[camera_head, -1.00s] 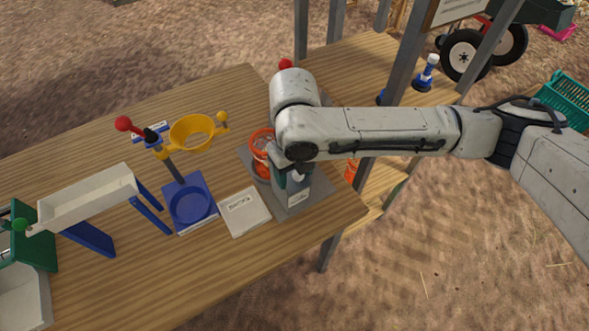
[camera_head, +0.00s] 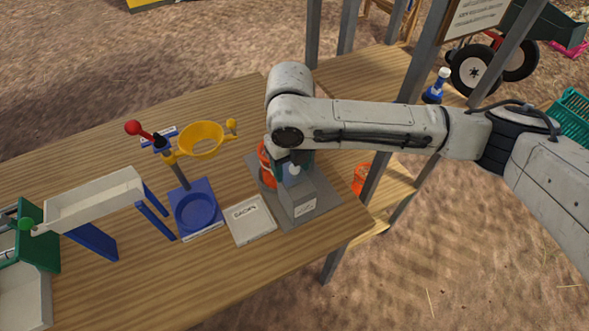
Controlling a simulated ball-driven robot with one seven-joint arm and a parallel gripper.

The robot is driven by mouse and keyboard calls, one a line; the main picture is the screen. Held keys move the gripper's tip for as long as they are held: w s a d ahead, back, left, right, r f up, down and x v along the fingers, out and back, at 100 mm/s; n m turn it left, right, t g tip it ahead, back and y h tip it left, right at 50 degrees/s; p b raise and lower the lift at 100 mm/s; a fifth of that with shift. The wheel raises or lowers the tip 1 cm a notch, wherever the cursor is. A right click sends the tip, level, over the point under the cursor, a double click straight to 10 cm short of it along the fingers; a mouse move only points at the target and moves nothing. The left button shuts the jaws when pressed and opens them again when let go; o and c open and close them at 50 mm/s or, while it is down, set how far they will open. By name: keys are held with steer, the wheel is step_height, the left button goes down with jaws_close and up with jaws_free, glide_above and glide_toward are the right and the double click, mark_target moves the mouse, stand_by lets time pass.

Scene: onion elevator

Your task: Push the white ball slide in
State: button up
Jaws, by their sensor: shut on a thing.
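The white ball (camera_head: 294,169) of the slide shows just under my wrist, at the top of a grey housing (camera_head: 299,198) with a small label. The housing stands on a grey base plate near the right end of the wooden table. My gripper (camera_head: 297,163) points down at the white ball, and its dark teal parts show beside it. It is shut on the white ball slide. My wrist hides most of the fingers and the slide's upper part, so how far the slide is in cannot be seen.
An orange ring-like part (camera_head: 265,166) is partly hidden left of the housing. A labelled card (camera_head: 248,220), a blue stand (camera_head: 196,207) with a yellow funnel (camera_head: 201,141), and a white chute (camera_head: 95,200) stand further left. A grey post (camera_head: 426,50) rises behind my arm.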

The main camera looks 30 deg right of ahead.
steer(key=shift+w, duration=0.25)
steer(key=o, duration=1.2)
steer(key=shift+c, duration=0.2)
steer(key=shift+r+p, duration=2.4)
steer(key=shift+r, duration=0.65)
